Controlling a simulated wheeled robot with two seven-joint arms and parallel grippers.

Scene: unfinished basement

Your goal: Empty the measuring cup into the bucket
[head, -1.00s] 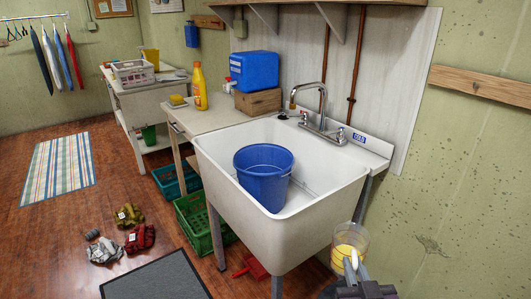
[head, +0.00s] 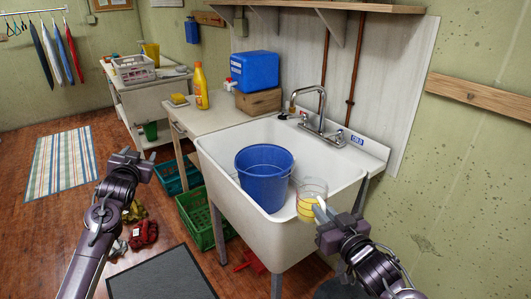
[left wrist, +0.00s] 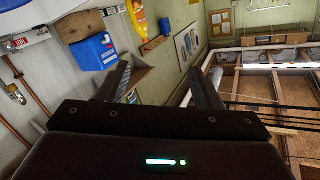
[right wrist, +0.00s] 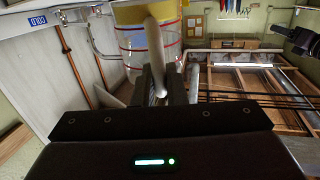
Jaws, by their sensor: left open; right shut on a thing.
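The clear measuring cup (head: 311,196) holds yellow contents in its lower part. It is upright, over the front right rim of the sink, just right of the bucket and apart from it. My right gripper (head: 322,214) is shut on the cup's handle; the right wrist view shows the handle between the fingers and the cup (right wrist: 150,45) with red marks beyond. The blue bucket (head: 264,178) stands upright in the white sink; its bottom inside is hidden. My left gripper (head: 133,160) is open and empty, left of the sink over the floor. In the left wrist view its fingers (left wrist: 160,85) are apart.
The sink (head: 235,205) has a faucet (head: 322,110) at its back. A counter (head: 205,118) to its left holds a yellow bottle (head: 201,87) and a blue box (head: 255,71). Green (head: 199,220) and teal crates stand on the floor below.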

